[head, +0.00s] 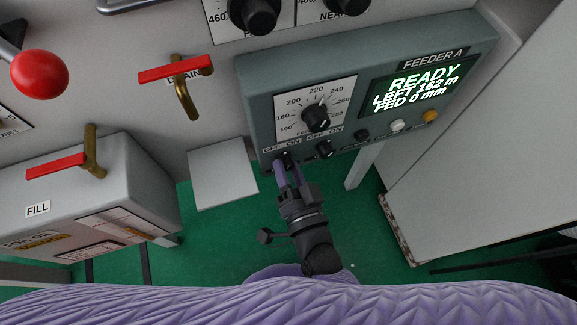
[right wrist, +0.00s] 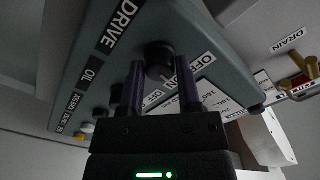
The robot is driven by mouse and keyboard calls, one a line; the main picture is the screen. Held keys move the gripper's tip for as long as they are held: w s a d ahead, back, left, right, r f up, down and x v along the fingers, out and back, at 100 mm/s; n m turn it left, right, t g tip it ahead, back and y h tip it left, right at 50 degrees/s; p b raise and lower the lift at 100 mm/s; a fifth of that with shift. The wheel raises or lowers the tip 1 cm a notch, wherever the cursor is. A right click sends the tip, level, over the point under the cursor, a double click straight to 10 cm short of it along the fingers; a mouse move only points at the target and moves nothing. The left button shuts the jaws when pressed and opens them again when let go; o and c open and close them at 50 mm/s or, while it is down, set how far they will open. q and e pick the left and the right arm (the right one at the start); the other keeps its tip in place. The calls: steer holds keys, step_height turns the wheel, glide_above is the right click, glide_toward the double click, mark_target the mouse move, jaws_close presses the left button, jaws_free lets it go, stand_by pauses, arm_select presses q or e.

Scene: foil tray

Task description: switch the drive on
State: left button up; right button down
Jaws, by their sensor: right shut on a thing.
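The grey feeder panel (head: 352,65) has a row of controls along its lower edge. The drive switch (right wrist: 160,56), a dark rotary knob, is the leftmost of these in the head view. The DRIVE label (right wrist: 118,28) is beside it in the right wrist view. My right gripper (head: 287,161) comes up from below, its purple fingers shut on this knob, one on each side. The fingers hide most of the knob in the head view, so I cannot tell whether it points to OFF or ON. My left gripper is not in view.
A second dark knob (head: 325,149) is just right of my gripper, then a black button (head: 362,135), a white button (head: 397,125) and an orange button (head: 431,116). The display (head: 418,88) reads READY. Red-handled valves (head: 175,70) are at the left.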

steer(key=shift+m, duration=1.2)
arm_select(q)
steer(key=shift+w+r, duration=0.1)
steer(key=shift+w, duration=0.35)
arm_select(e)
steer(key=shift+m, duration=0.6)
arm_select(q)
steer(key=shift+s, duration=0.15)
arm_select(e)
steer(key=shift+c, duration=1.5)
jaws_free()
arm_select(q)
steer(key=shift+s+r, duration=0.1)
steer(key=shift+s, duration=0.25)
